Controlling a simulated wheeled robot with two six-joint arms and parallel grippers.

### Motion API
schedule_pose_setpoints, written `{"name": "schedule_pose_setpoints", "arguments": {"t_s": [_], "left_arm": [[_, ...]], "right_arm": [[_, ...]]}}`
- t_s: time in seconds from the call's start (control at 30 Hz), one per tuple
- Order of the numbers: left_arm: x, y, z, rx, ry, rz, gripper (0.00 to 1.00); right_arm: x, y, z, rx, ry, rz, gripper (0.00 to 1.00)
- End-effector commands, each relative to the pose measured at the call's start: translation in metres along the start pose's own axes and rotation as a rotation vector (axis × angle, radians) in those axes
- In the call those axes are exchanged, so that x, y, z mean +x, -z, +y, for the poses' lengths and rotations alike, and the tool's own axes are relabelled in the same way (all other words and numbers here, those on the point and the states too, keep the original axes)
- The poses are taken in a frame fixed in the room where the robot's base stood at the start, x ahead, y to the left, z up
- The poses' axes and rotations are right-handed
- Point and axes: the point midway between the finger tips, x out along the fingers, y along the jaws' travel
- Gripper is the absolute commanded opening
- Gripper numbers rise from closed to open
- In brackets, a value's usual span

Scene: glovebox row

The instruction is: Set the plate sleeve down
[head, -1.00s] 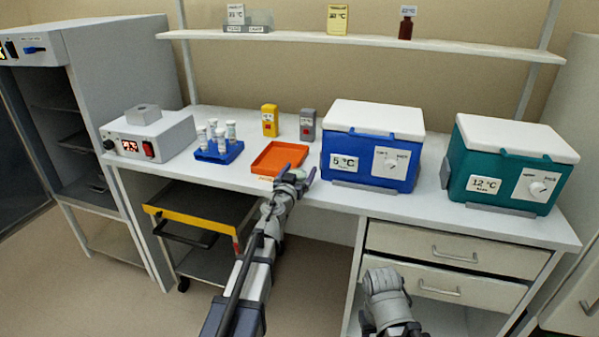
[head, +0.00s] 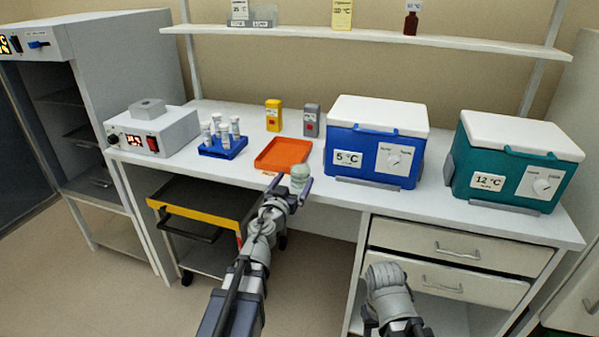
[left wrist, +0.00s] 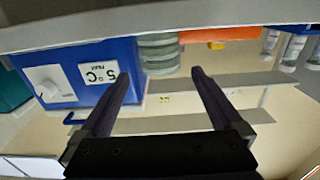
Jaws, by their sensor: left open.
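The plate sleeve (head: 300,174) is a pale green ribbed cylinder standing upright near the bench's front edge, just right of the orange tray (head: 283,154). It also shows in the left wrist view (left wrist: 158,50), where the picture is upside down and its base meets the bench. My left gripper (head: 292,183) is open. Its fingertips are on the near side of the sleeve, one toward each side, and in the left wrist view a gap shows between them with nothing held. My right arm shows low in the head view, but its fingers do not.
A blue 5 °C box (head: 374,145) stands right of the sleeve, with a teal 12 °C box (head: 513,165) beyond. A blue rack of tubes (head: 222,147) and a heater block (head: 152,132) are at left. A yellow-edged cart (head: 192,213) stands below the bench.

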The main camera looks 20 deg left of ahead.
Motion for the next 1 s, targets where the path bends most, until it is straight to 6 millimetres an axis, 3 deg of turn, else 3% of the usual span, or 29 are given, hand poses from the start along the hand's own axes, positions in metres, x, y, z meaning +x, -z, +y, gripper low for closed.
{"name": "schedule_pose_setpoints", "arguments": {"t_s": [0.03,0.2,0.57,0.73,0.87,1.0], "left_arm": [[-0.016,0.000,0.001,0.000,0.001,0.000,1.00],[-0.030,0.000,0.000,0.000,0.000,0.000,1.00],[-0.031,0.001,-0.001,0.001,0.015,0.003,1.00],[-0.030,-0.002,-0.008,0.009,0.180,-0.012,1.00],[-0.042,-0.036,-0.010,0.021,0.368,-0.174,1.00],[-0.074,-0.101,0.013,0.058,0.460,-0.511,1.00]], "right_arm": [[0.000,0.000,0.000,0.000,0.000,0.000,0.50],[0.000,0.000,0.000,0.000,0.000,0.000,0.50],[0.000,0.000,0.000,0.000,0.000,0.000,0.50],[0.000,0.000,0.000,0.000,0.000,0.000,0.50],[0.000,0.000,0.000,0.000,0.000,0.000,0.50],[0.000,0.000,0.000,0.000,0.000,0.000,0.50]]}}
